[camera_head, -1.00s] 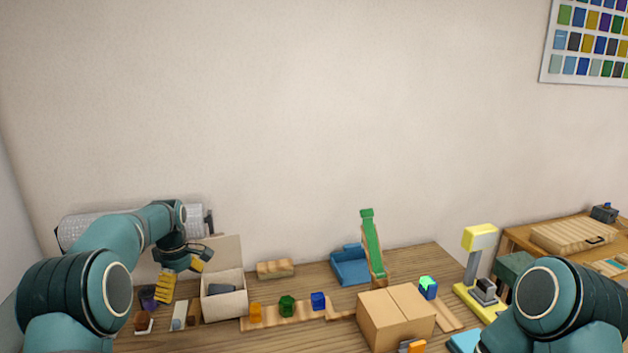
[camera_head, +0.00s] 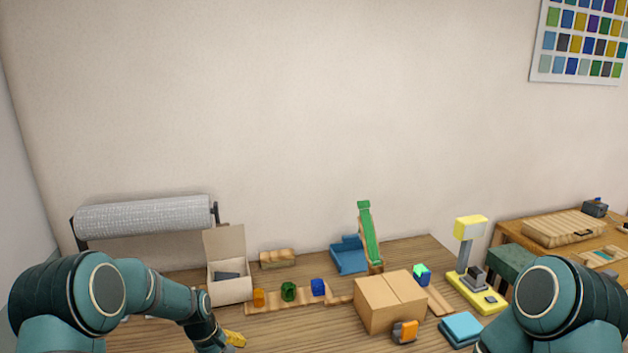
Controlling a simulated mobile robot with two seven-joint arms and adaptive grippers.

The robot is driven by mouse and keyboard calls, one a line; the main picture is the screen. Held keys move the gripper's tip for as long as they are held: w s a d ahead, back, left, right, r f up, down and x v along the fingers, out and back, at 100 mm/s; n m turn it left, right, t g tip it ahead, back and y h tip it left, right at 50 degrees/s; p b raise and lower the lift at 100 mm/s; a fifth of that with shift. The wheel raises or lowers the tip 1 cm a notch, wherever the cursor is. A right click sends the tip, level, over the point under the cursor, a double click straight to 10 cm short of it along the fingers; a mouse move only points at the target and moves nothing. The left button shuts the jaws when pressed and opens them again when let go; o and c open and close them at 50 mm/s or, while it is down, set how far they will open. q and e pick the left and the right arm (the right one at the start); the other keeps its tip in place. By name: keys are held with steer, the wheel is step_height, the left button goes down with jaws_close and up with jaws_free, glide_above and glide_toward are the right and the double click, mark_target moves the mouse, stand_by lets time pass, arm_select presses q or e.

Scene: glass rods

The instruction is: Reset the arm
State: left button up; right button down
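My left arm (camera_head: 150,290) comes in from the left and reaches down toward the front of the table. Its gripper shows only as a yellow finger part (camera_head: 235,339) at the bottom edge, in front of the open white box. The rest of that gripper is cut off or hidden, so its opening and any hold cannot be told. My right arm (camera_head: 545,300) shows only its upper part at the lower right. My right gripper is out of view.
An open white box (camera_head: 229,290), a wooden strip with coloured blocks, a cardboard box (camera_head: 390,303), a blue tray with a green slide (camera_head: 369,235) and a yellow lamp-like stand (camera_head: 471,228) occupy the table (camera_head: 300,335). A grey roll (camera_head: 146,216) stands behind my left arm.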

arm_select(q)
steer(key=s+d+f+m+h, duration=0.1)
steer(key=s+d+f+m, duration=0.2)
steer(key=s, duration=0.5)
steer(key=s+d+f+m+t, duration=0.1)
steer(key=s+d+f+m, duration=0.1)
steer(key=s+d, duration=0.45)
steer(key=s+d+f+m+h, duration=0.1)
steer(key=s+d+f+m, duration=0.15)
steer(key=s, duration=0.75)
step_height(320, 180, down, 10)
steer(key=d+b, duration=0.1)
steer(key=b, duration=0.8)
steer(key=shift+w+r, duration=0.15)
